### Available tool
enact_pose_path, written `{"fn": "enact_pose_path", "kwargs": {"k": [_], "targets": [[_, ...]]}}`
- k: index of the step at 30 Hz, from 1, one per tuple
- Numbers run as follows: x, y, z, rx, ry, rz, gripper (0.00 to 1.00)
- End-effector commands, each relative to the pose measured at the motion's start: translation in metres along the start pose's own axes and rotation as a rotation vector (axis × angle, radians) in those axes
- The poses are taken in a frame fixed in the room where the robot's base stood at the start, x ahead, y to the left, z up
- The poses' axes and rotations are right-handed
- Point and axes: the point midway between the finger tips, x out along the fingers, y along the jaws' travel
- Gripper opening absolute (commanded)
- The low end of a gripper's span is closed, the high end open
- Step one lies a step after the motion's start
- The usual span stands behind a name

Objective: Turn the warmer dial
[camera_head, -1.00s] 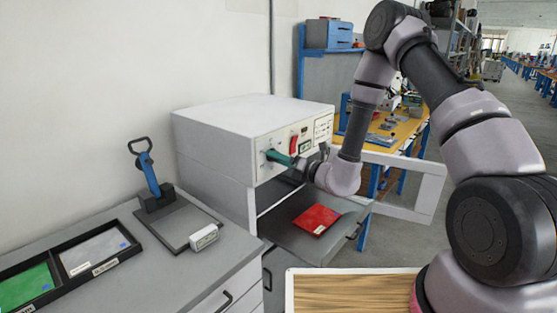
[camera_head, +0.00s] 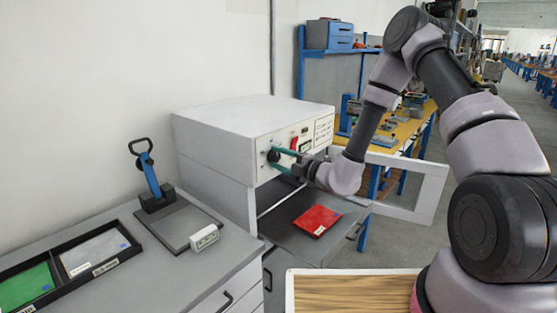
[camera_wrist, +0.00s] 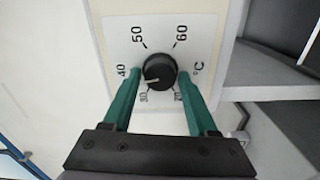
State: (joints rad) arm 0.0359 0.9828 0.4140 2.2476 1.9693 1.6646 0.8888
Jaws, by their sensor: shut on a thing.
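The warmer (camera_head: 215,135) is a white box unit on the bench, with a control panel on its front. Its dial (camera_wrist: 160,70) is a round black knob on a white scale plate marked from 30 to 70 °C. The dial's white pointer is at the lower left, between 30 and 40. The dial also shows in the head view (camera_head: 273,155). My gripper (camera_wrist: 160,76) has its two green fingers on either side of the dial and is shut on it. In the head view my gripper (camera_head: 281,161) reaches the panel from the right, one finger above the other.
Below the panel, a red packet (camera_head: 315,220) lies on a pulled-out grey shelf (camera_head: 290,238). A white open-framed panel (camera_head: 425,190) stands out to the right. A blue-handled press (camera_head: 152,180) and a black tray (camera_head: 75,285) are on the left bench.

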Motion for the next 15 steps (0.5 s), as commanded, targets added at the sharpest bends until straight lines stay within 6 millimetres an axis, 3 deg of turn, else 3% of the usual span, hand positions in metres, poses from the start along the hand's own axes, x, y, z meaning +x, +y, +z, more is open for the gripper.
{"fn": "enact_pose_path", "kwargs": {"k": [15], "targets": [[-0.0014, -0.0011, 0.0001, 0.204, 0.0, -0.005, 0.03]]}}
